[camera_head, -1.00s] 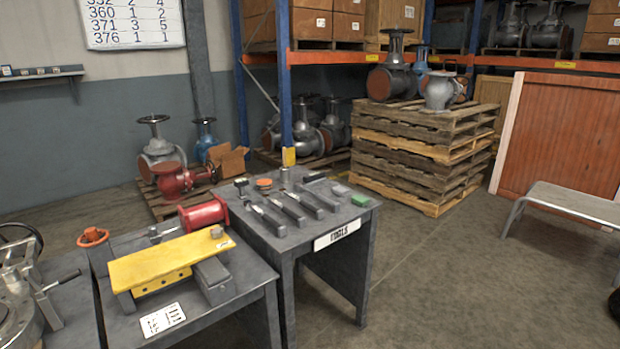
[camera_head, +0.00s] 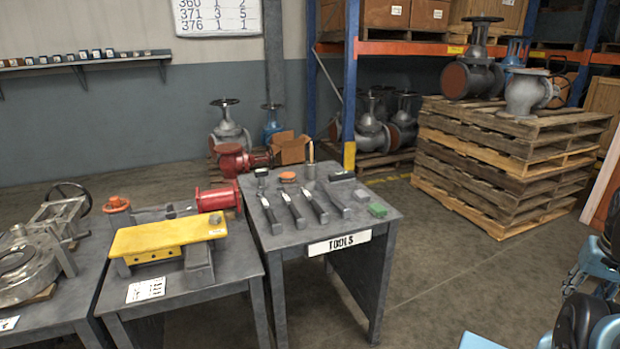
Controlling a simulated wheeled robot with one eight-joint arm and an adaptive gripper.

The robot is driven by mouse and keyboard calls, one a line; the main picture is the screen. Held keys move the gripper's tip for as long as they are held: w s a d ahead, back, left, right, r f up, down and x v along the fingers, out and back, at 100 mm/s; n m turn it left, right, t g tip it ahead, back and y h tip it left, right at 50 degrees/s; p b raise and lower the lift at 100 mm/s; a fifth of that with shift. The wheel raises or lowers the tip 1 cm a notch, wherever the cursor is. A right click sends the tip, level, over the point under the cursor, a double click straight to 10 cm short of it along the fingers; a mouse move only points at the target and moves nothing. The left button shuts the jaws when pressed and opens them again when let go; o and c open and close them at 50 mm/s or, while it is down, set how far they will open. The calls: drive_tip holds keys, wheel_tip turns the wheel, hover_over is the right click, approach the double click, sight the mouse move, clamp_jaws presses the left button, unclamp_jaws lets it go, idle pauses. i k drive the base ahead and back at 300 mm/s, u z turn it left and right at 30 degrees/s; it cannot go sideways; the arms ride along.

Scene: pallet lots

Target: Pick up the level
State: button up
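A grey table (camera_head: 345,262) labelled "TOOLS" stands at the centre. Several long dark tools lie side by side on it, among them a dark bar with a pale end (camera_head: 293,210) and a plain grey bar (camera_head: 334,199). A green block (camera_head: 377,209) lies near its right corner, and a black-topped block (camera_head: 341,176) lies at the back. I cannot tell which of these is the level.
Left of the tools table, another table (camera_head: 190,288) bears a yellow plate (camera_head: 165,236) and a red cylinder (camera_head: 217,197). A metal valve (camera_head: 30,272) sits farther left. Stacked pallets (camera_head: 500,165) with valves stand at the right. The floor (camera_head: 450,275) before them is clear.

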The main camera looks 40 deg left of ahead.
sight(344, 176)
drive_tip(key=u, duration=0.7)
drive_tip(key=i, duration=1.15)
drive_tip(key=u, duration=0.7)
